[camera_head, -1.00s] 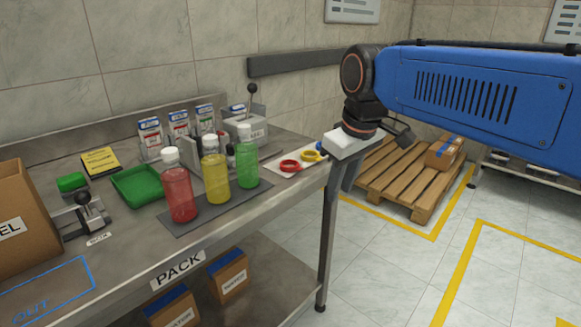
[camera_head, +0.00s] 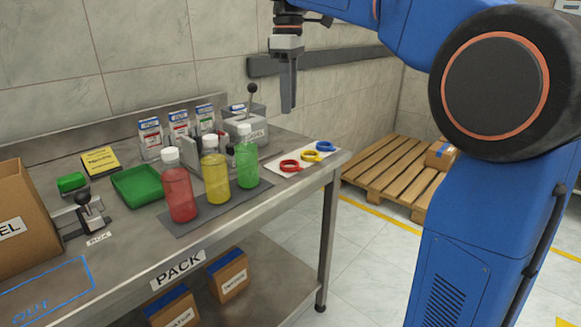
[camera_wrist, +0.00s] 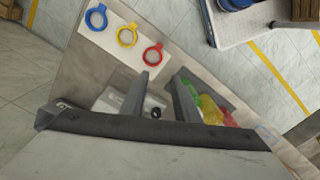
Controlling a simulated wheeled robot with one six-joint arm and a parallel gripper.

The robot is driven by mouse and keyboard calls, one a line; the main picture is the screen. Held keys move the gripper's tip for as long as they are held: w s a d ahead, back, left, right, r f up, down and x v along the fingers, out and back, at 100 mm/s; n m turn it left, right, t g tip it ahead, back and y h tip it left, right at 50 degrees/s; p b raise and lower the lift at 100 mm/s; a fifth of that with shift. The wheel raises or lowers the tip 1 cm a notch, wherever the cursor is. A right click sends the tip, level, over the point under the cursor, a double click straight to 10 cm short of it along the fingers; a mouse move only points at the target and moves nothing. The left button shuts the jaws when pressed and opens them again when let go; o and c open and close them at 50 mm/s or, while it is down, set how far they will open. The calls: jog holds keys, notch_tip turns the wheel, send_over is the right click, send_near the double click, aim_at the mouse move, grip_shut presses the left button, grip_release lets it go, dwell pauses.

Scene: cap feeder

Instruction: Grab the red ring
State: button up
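The red ring (camera_head: 290,171) lies flat on a white mat (camera_head: 275,172) near the right end of the bench, beside the bottles. It also shows in the wrist view (camera_wrist: 158,46) as the closest of three rings in a row. My gripper (camera_head: 288,109) points down in the air above and behind the red ring, in front of the wall rail. In the wrist view my gripper (camera_wrist: 160,82) has its two fingers apart with nothing held between them. The red ring is clear of the fingers, just above them in that picture.
A yellow ring (camera_head: 325,149) and a blue ring (camera_head: 311,160) share the mat. Red (camera_head: 180,195), yellow (camera_head: 216,180) and green (camera_head: 246,165) bottles stand to the left. A lever press (camera_head: 243,128) stands behind. The air over the mat is free.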

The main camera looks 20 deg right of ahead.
send_near(288, 160)
jog(key=s+f, duration=0.1)
jog(key=f, duration=0.1)
jog(key=s+f, duration=0.1)
jog(key=f, duration=0.2)
jog(key=s+a+f, duration=0.1)
jog(key=s+f, duration=0.1)
jog(key=f, duration=0.1)
jog(key=shift+a, duration=0.1)
jog(key=shift+r, duration=0.1)
grip_shut()
